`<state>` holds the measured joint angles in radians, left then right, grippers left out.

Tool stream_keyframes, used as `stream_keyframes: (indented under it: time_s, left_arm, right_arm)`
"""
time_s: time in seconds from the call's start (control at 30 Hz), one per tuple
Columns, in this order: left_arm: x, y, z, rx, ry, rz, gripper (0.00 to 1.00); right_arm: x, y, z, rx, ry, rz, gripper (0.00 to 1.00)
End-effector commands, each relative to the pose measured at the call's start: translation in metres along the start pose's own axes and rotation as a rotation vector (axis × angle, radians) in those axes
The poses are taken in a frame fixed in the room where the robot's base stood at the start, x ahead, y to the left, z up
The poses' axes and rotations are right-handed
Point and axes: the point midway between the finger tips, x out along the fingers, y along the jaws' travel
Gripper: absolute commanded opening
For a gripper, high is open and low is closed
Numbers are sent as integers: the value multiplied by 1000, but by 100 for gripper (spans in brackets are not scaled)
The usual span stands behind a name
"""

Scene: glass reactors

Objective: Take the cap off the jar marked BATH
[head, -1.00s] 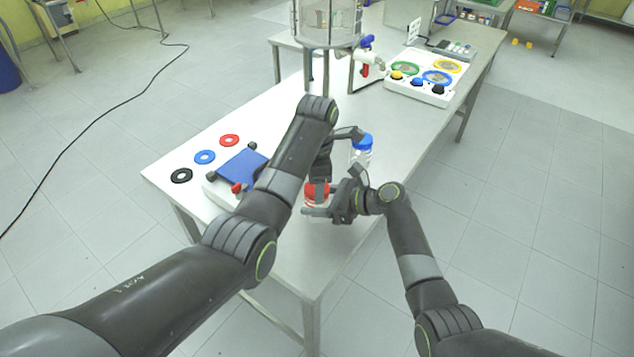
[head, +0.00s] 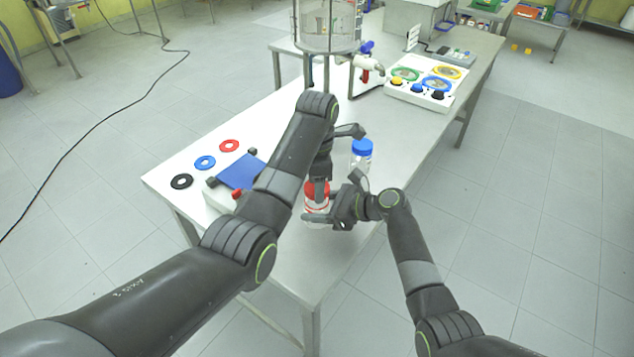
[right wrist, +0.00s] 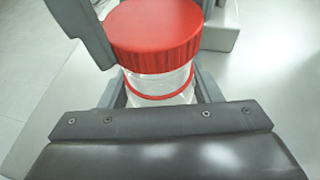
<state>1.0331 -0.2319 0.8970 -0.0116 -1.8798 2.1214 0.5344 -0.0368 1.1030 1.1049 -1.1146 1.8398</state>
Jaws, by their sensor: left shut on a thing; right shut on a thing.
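A clear jar with a red ring round its body (right wrist: 160,88) wears a wide red screw cap (right wrist: 152,30). The jar also shows in the head view (head: 317,209). No lettering on it can be read. My right gripper (head: 318,215) is shut around the jar's body, below the cap. My left gripper (head: 319,188) comes down from above and is shut on the red cap. One of its grey fingers lies against the cap's left side in the right wrist view. The cap still sits on the jar. A second jar with a blue cap (head: 362,147) stands just behind the grippers.
A blue-topped device (head: 240,171) and black, blue and red rings (head: 205,162) lie left on the white table (head: 180,205). A glass reactor (head: 327,25) stands behind. A white panel with coloured rings and knobs (head: 428,92) is farther back.

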Motion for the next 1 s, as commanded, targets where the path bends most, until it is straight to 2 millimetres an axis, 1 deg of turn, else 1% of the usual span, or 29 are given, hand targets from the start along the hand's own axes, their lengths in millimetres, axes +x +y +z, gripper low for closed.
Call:
stream_keyframes:
  time_s: [0.07,0.17,0.4,0.63,0.67,0.83,1.0]
  left_arm:
    - [-1,0,0,0,0,1,25]
    - [-8,1,0,0,-1,3,25]
    - [-37,1,0,0,0,3,25]
    - [-40,0,0,0,0,0,25]
    - [-40,0,0,0,0,0,25]
    - [-40,0,0,0,0,0,25]
    - [-40,0,0,0,0,0,25]
  right_arm:
    - [0,0,-1,1,1,0,0]
    - [0,0,-1,1,1,0,0]
    - [0,0,-1,1,1,0,0]
    - [0,0,-1,1,1,0,0]
    - [0,0,-1,1,1,0,60]
    - [0,0,0,1,1,0,82]
    - [0,0,0,0,0,0,83]
